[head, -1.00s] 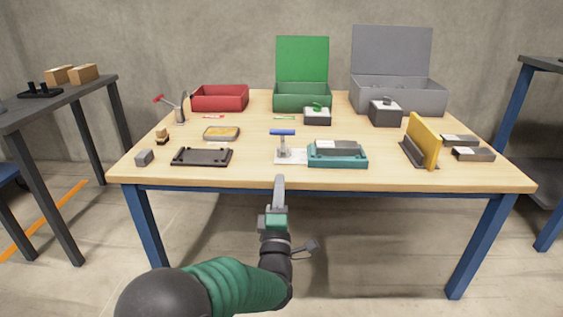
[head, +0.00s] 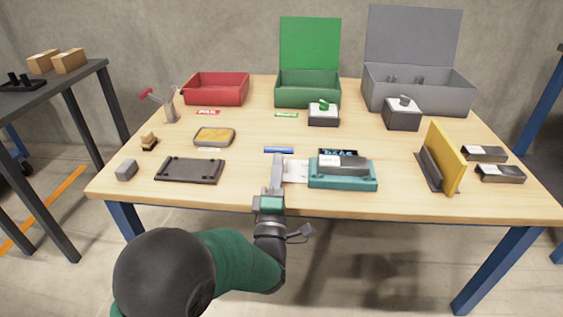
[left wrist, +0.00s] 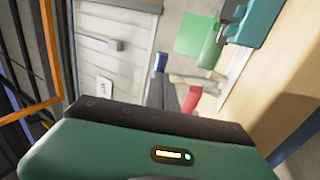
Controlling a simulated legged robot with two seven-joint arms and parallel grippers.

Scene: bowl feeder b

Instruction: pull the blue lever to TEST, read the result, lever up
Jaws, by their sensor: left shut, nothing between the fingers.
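The blue lever handle (head: 278,150) is a short horizontal bar near the table's front middle. Its white base plate (head: 297,171) shows beside my gripper, which hides the post. A teal fixture (head: 343,180) stands just right of it with a grey block (head: 341,162) on top. Behind the block a small dark display (head: 338,153) shows light blue marks, too small to read. My left gripper (head: 278,158) is shut and empty, its tip just in front of the handle in the picture; I cannot tell whether they touch. My right gripper is out of view.
A black tray (head: 190,171) lies to the left and a yellow upright panel (head: 444,155) to the right. Red (head: 217,90), green (head: 307,95) and grey (head: 417,94) boxes stand at the back. The table middle behind the lever is fairly clear.

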